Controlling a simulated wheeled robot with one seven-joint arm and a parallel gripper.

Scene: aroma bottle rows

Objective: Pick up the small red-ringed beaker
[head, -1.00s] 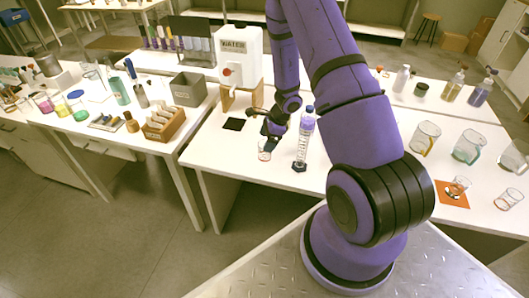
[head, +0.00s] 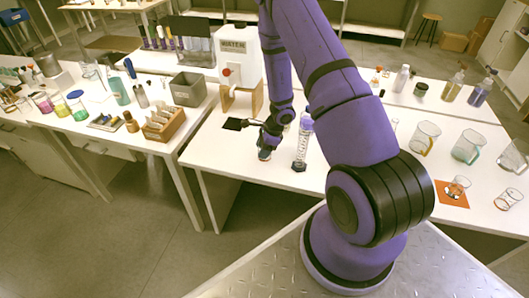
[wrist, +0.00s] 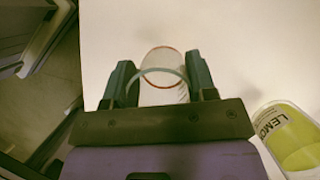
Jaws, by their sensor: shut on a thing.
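The small clear beaker with a reddish ring at its rim (wrist: 162,52) stands between my two fingers in the wrist view. My gripper (wrist: 160,66) is shut on it, with one finger on each side. In the head view my gripper (head: 267,146) points down at the table's front left part. Only a small part of the beaker (head: 264,156) shows below it there. The beaker is on the table or very close to it; I cannot tell which.
A tall clear cylinder (head: 301,150) stands just right of my gripper. A yellow-green labelled container (wrist: 292,140) shows in the wrist view. A black square mat (head: 235,124) and a water dispenser (head: 238,58) are behind.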

